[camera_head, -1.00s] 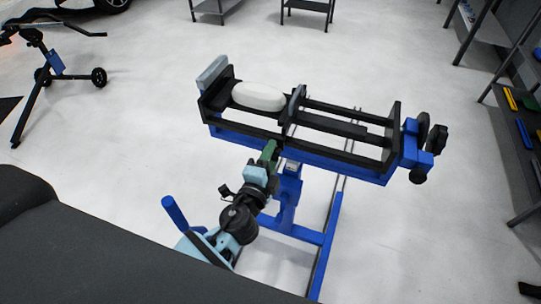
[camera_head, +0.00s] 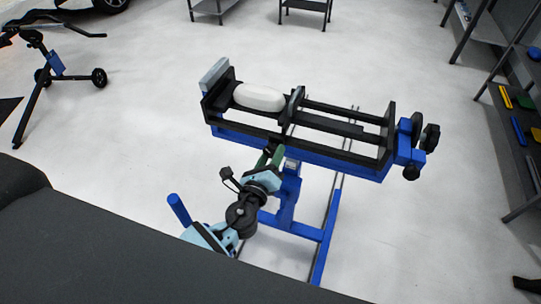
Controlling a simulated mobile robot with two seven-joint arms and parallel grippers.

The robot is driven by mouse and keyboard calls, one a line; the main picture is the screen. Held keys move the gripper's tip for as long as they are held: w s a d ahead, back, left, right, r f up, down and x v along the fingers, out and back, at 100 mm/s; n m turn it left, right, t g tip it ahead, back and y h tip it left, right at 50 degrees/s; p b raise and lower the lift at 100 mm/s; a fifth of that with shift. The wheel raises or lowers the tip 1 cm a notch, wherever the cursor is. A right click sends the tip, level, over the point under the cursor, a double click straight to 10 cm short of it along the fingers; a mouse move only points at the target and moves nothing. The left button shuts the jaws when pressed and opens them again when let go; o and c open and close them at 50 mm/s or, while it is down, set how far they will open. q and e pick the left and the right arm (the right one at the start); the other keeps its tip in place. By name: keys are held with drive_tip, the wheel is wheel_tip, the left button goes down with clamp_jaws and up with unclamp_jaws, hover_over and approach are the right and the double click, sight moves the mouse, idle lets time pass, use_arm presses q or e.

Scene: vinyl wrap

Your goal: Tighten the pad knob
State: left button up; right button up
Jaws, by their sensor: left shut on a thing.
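The blue and black stand (camera_head: 215,128) is in the middle of the head view, with a long open frame on top. A white rounded pad-like piece (camera_head: 258,97) lies in its left part. My left gripper (camera_head: 271,155) reaches up from below to the front side of the frame, near the upright post. Its green fingers are closed around a small dark knob (camera_head: 269,149), which I take to be the pad knob. The fingers hide most of it. My right gripper is not in view.
Black round knobs (camera_head: 411,173) sit on the blue block at the frame's right end. A wheeled blue and black stand (camera_head: 57,65) is at the far left. Shelves (camera_head: 507,150) line the right side. The pale floor around the stand is mostly clear.

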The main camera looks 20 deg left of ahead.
use_arm(q)
drive_tip(key=m+p, duration=0.2)
drive_tip(key=m, duration=0.4)
drive_tip(key=shift+a+r, duration=0.1)
drive_tip(key=shift+a, duration=0.05)
drive_tip(key=shift+a+m+p, duration=0.1)
drive_tip(key=shift+m+p, duration=0.3)
drive_tip(key=shift+m, duration=0.9)
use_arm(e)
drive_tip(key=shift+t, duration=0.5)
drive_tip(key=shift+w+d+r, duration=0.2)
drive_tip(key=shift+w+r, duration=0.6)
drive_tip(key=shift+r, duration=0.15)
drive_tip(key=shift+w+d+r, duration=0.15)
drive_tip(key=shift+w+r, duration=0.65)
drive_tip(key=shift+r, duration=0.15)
use_arm(q)
drive_tip(key=shift+f, duration=0.25)
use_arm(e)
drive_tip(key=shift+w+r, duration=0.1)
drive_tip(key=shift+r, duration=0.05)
use_arm(q)
drive_tip(key=o, duration=1)
drive_tip(key=s, duration=0.7)
drive_tip(key=shift+s, duration=0.4)
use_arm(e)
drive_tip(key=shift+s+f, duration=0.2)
